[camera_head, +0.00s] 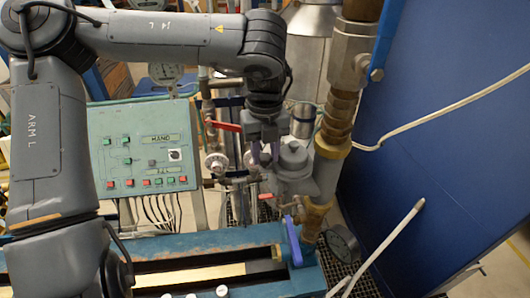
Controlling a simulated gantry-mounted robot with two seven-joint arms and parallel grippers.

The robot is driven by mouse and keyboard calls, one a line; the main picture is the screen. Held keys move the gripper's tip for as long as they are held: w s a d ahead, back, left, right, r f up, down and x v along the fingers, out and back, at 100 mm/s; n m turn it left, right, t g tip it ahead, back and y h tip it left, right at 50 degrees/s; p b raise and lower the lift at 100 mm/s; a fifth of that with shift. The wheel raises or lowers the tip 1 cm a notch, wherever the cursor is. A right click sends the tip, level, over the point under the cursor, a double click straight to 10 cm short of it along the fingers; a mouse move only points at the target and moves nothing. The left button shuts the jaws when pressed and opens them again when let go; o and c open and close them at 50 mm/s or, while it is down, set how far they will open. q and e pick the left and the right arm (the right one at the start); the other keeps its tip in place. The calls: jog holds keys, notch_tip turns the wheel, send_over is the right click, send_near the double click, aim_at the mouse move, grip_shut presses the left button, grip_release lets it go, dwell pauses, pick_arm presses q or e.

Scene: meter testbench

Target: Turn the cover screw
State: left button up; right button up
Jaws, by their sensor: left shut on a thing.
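My left arm comes in from the left, and its gripper (264,157) points down at the grey meter (294,168) on the pipework, right of the image centre. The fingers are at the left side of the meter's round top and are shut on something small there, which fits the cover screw. The screw itself is hidden by the fingers and too small to make out. My right gripper does not show.
A green control panel (140,130) with several buttons stands left of the meter. A thick brass and steel pipe (338,115) rises just right of it. A blue-handled valve (293,240) and teal bench frame (220,240) lie below. A blue wall (450,130) closes the right side.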

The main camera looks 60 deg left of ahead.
aim_at(266, 158)
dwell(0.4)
pick_arm(q)
jog(key=o, duration=1)
jog(key=shift+o, duration=0.2)
jog(key=shift+r, duration=0.1)
jog(key=shift+r+p, duration=0.5)
jog(key=shift+p, duration=0.05)
notch_tip(266, 158, up, 5)
jog(key=p, duration=0.4)
jog(key=shift+r, duration=0.65)
jog(key=shift+s+r+p, duration=0.1)
jog(key=shift+r+p, duration=0.2)
